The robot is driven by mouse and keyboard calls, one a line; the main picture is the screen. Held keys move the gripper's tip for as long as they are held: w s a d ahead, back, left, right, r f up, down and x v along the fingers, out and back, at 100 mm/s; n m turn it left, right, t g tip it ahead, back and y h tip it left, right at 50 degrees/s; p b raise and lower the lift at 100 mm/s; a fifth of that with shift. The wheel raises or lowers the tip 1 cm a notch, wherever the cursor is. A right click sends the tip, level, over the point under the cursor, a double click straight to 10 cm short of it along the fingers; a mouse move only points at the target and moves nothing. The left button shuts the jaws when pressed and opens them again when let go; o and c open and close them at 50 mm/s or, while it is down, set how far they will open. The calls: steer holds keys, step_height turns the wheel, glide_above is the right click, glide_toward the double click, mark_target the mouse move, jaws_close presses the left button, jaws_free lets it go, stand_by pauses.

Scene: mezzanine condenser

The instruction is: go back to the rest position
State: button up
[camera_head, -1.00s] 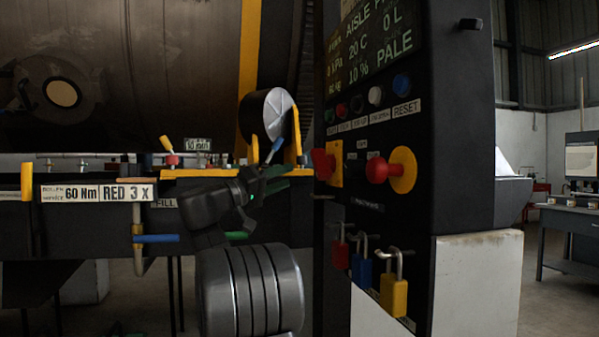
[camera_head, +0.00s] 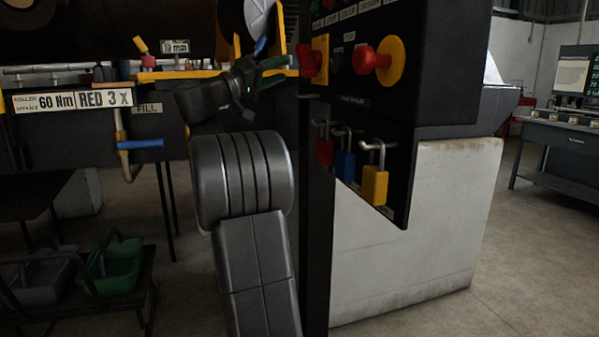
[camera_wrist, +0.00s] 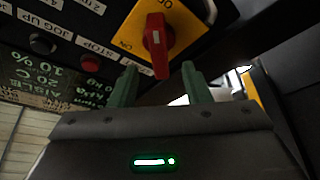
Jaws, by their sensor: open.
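My gripper (camera_head: 272,74) is in front of the machine, just left of the black control panel (camera_head: 455,70). In the wrist view its two green fingers (camera_wrist: 158,88) stand apart with nothing between them. A red rotary switch (camera_wrist: 157,44) on a yellow plate lies beyond the fingertips in that view. In the head view the red switch (camera_head: 308,62) is right of the gripper. I cannot tell from the pictures how wide the gap to it is.
A red knob (camera_head: 366,60) on a yellow disc sits on the panel. Red (camera_head: 324,152), blue (camera_head: 345,166) and yellow (camera_head: 374,185) padlocks hang below. A blue-handled valve (camera_head: 140,144) is left. Green (camera_head: 118,268) and grey trays stand low left. Floor at right is open.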

mark_target(299, 63)
steer(key=x, duration=0.8)
steer(key=shift+d, duration=0.15)
